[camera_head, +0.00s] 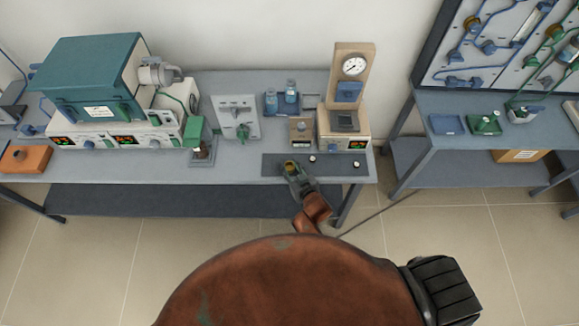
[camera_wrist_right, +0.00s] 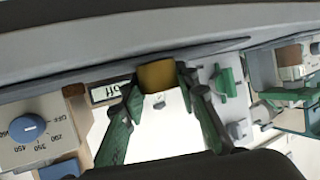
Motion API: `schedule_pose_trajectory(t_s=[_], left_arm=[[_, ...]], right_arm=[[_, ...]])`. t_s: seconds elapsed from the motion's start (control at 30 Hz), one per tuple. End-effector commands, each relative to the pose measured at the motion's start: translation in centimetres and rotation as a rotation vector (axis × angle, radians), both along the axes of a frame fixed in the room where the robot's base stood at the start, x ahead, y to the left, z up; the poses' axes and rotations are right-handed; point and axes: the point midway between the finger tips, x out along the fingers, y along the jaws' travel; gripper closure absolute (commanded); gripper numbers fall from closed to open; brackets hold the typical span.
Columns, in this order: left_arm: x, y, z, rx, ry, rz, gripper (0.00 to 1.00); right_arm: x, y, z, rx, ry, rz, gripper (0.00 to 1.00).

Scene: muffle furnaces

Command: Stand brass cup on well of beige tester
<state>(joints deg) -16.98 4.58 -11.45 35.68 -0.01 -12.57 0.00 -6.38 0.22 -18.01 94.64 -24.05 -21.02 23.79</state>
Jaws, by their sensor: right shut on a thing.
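The brass cup (camera_head: 291,163) is between the fingers of my right gripper (camera_head: 296,171), which is shut on it over the dark mat at the table's front edge. In the right wrist view the brass cup (camera_wrist_right: 157,76) sits between the two green fingers (camera_wrist_right: 158,92). The beige tester (camera_head: 341,75) stands behind and to the right of the gripper, with a round gauge on its tall back. Its dark well (camera_head: 346,121) is on top of its low front part, apart from the cup. My left gripper is not in view.
The dark mat (camera_head: 272,166) bears small pale-topped pieces (camera_head: 312,159) right of the gripper. A small brown-fronted box (camera_head: 301,131) stands left of the tester, with blue bottles (camera_head: 291,92) behind it. A grey panel device (camera_head: 236,117) and a teal furnace (camera_head: 85,75) are further left.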

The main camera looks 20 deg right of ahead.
Motion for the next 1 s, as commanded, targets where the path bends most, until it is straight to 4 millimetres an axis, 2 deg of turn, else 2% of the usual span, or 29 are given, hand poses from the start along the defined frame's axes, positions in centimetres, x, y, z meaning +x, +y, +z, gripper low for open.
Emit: schedule_pose_trajectory(t_s=[0.33,0.37,0.6,0.93,1.0], left_arm=[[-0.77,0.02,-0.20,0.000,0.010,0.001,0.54],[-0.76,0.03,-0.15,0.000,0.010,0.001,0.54],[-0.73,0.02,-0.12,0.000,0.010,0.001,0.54],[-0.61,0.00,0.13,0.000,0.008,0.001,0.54],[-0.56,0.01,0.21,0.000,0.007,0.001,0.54]], right_arm=[[0.02,0.03,-0.30,0.000,-0.001,0.000,1.00],[0.01,0.02,-0.25,0.000,0.000,0.000,0.70],[0.00,0.02,-0.21,-0.001,0.000,0.000,0.54],[0.01,0.00,0.31,-0.001,-0.001,0.000,0.54],[-0.76,-0.13,0.41,0.000,0.000,-0.001,0.54]])
